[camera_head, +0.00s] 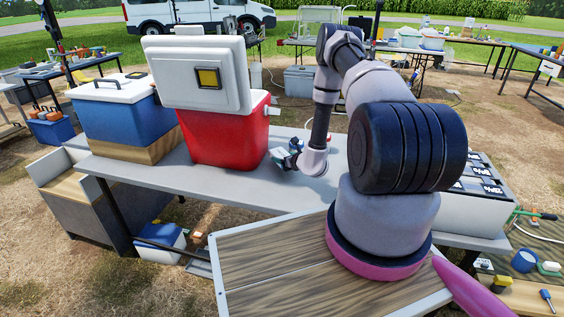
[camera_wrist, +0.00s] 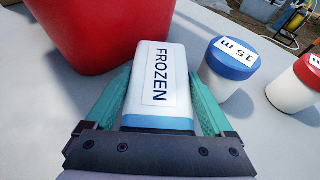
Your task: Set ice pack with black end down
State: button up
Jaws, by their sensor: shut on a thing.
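My gripper (camera_wrist: 158,100) is shut on a white ice pack (camera_wrist: 176,92), with a teal finger along each side of it. The pack has a label reading FROZEN and a blue band at its near end. I see no black end on it; part of the pack is hidden by the gripper. In the head view my gripper (camera_head: 287,158) is low over the grey table (camera_head: 330,190), just right of the red cooler (camera_head: 222,135). I cannot tell whether the pack touches the table.
The red cooler's wall (camera_wrist: 95,35) is close to the pack's left. A blue cooler (camera_head: 118,115) stands left of the red one. Bare tabletop shows around the pack.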

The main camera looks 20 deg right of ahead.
jog(key=shift+w, duration=1.15)
jog(key=shift+w+d+f, duration=0.1)
jog(key=shift+w+f, duration=0.05)
jog(key=shift+f, duration=1.6)
jog(key=o, duration=1.4)
jog(key=shift+f, duration=0.1)
